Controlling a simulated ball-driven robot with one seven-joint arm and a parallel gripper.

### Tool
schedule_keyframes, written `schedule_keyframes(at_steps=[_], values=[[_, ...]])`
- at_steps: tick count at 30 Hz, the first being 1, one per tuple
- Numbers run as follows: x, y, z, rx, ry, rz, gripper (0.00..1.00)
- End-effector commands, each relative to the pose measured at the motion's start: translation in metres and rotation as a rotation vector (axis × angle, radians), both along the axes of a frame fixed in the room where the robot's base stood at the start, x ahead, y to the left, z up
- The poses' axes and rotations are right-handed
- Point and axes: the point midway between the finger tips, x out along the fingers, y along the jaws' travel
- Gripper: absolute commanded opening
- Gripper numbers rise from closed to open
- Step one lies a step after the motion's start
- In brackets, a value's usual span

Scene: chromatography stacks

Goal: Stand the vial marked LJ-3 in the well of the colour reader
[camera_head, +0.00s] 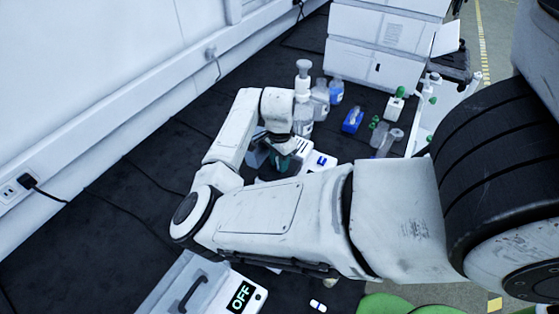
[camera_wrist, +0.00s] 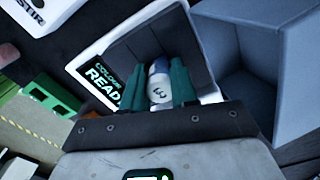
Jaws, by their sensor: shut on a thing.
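In the wrist view, my gripper (camera_wrist: 158,88) has its teal fingers closed on both sides of a small vial (camera_wrist: 159,85). The vial has a blue band near its top and a white label showing a "3"; the rest of the mark is hidden or too small. The colour reader (camera_wrist: 97,76), white with a dark screen lettered "COLOUR READ", lies just behind and left of the fingers. The vial's lower end and the reader's well are hidden, so I cannot tell whether the vial is in it. In the head view my gripper (camera_head: 285,147) is partly covered by my arm.
A blue-grey open box (camera_wrist: 265,75) stands close right of the fingers in the wrist view. A green rack (camera_wrist: 50,103) is at left. In the head view, bottles (camera_head: 320,98) and a blue item (camera_head: 352,120) stand behind. A device reading OFF (camera_head: 241,296) is in front.

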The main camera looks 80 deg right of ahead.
Motion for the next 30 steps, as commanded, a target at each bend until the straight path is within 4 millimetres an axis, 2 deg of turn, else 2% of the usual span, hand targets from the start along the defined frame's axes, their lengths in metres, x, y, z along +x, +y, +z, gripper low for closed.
schedule_keyframes(at_steps=[1, 6, 7, 16, 20, 21, 23, 30], values=[[-0.001, 0.0011, -0.0071, 0.005, -0.002, 0.001, 0.0], [-0.0014, 0.0016, -0.0093, 0.008, -0.003, 0.001, 0.0], [-0.0014, 0.0016, -0.0097, 0.008, -0.003, 0.001, 0.3], [-0.0029, 0.0019, -0.0115, 0.011, 0.002, 0.002, 0.58], [-0.0032, 0.0021, -0.0116, 0.012, 0.002, 0.002, 0.58], [-0.0033, 0.0023, -0.0117, 0.012, 0.003, 0.002, 0.43], [-0.0034, 0.0023, -0.0118, 0.012, 0.003, 0.002, 0.49], [-0.0035, 0.0023, -0.0112, 0.012, 0.003, 0.001, 0.5]])
